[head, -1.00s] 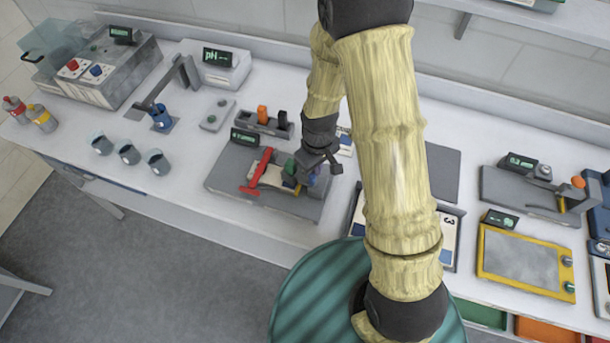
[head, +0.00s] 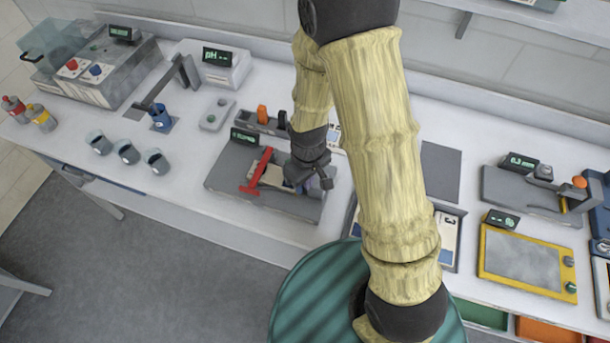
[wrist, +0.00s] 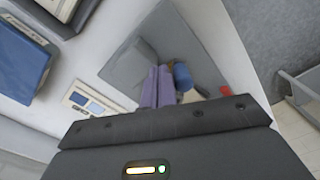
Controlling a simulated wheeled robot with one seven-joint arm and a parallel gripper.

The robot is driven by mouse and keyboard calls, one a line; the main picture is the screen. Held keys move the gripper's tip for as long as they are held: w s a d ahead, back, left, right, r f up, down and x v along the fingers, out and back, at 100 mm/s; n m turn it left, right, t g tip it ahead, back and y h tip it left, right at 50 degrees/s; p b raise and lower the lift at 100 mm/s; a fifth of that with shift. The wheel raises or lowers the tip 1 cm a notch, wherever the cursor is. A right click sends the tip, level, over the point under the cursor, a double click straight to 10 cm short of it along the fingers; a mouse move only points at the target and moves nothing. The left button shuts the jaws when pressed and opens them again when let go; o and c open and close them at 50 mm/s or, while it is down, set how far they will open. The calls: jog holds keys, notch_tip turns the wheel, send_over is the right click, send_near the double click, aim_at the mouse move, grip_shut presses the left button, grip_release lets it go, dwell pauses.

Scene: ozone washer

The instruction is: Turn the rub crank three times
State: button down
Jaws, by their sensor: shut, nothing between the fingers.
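The rub tester is a grey base (head: 222,175) on the bench with a red T-shaped bar (head: 257,170) across a pale strip. My gripper (head: 312,180) is low over the right part of the base. In the wrist view its two purple fingers (wrist: 158,72) lie side by side, shut and empty. A blue cylindrical knob (wrist: 182,76), which looks like the crank handle, stands just right of the fingers. I cannot tell whether they touch. In the head view my gripper hides most of the crank. A bit of the red bar (wrist: 226,90) shows in the wrist view.
A small display (head: 244,137) stands at the base's back-left corner. A grey holder with an orange piece (head: 262,115) is behind the tester. Several cups (head: 128,152) are to the left. A yellow-framed panel (head: 527,265) is at the right. The bench front edge is close to the tester.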

jog(key=shift+s+a, duration=0.1)
jog(key=shift+s+a, duration=0.3)
jog(key=shift+a, duration=0.25)
jog(key=shift+s+a, duration=0.25)
jog(key=shift+a, duration=0.3)
jog(key=shift+s+a, duration=0.1)
jog(key=shift+a, duration=1.1)
jog(key=shift+w+a+p, duration=0.2)
jog(key=shift+a, duration=0.4)
jog(key=shift+w+a+p, duration=0.15)
jog(key=shift+a, duration=0.45)
